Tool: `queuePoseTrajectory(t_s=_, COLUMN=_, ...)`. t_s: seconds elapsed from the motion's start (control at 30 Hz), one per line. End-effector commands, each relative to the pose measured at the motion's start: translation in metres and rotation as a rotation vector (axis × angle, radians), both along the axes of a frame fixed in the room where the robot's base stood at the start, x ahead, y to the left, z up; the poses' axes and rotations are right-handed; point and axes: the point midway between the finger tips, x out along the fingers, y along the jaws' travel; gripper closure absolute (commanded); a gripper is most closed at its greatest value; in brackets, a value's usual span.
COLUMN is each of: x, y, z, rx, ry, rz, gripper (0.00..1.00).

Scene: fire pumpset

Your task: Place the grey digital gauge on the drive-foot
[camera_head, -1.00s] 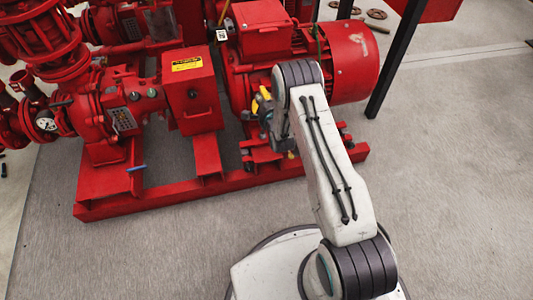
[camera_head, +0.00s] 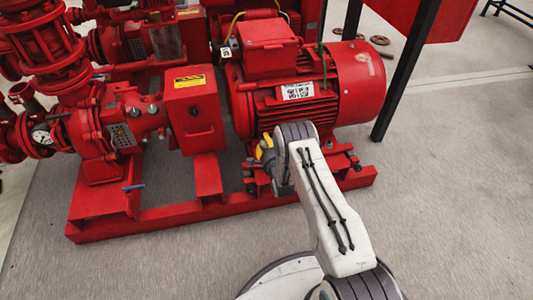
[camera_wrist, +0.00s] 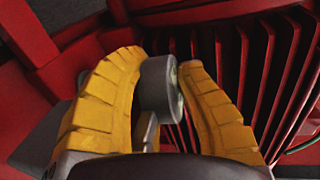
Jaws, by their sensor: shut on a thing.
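The grey gauge (camera_wrist: 156,88) is a short round cylinder seen mostly from its side in the wrist view, its face turned right. My gripper (camera_wrist: 161,68), with two yellow ribbed fingers, is shut on it. In the head view my gripper (camera_head: 266,149) is low in front of the red motor (camera_head: 345,85), left of my arm's elbow; the gauge is hidden or too small to tell there. Red mounting feet with bolts (camera_head: 255,183) show under the motor, just below my gripper. I cannot tell which of them is the drive-foot.
The red base frame (camera_head: 165,219) runs along the floor below the motor. A red coupling guard box (camera_head: 196,110) and pump (camera_head: 125,125) stand to the left. Motor cooling fins (camera_wrist: 250,70) are close ahead in the wrist view. Grey floor (camera_head: 450,190) is clear at right.

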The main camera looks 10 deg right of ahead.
Motion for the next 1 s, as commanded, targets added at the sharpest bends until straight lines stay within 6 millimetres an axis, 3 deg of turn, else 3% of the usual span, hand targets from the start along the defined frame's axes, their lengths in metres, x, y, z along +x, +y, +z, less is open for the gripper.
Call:
queuePoseTrajectory(t_s=0.17, x=0.001, y=0.0, z=-0.005, rx=0.0, ry=-0.005, rz=0.0, gripper=1.0)
queuePoseTrajectory(t_s=0.5, x=0.001, y=0.0, z=-0.042, rx=0.0, ry=-0.005, rz=0.0, gripper=1.0)
queuePoseTrajectory(t_s=1.0, x=0.001, y=0.0, z=-0.047, rx=0.0, ry=-0.004, rz=0.0, gripper=1.0)
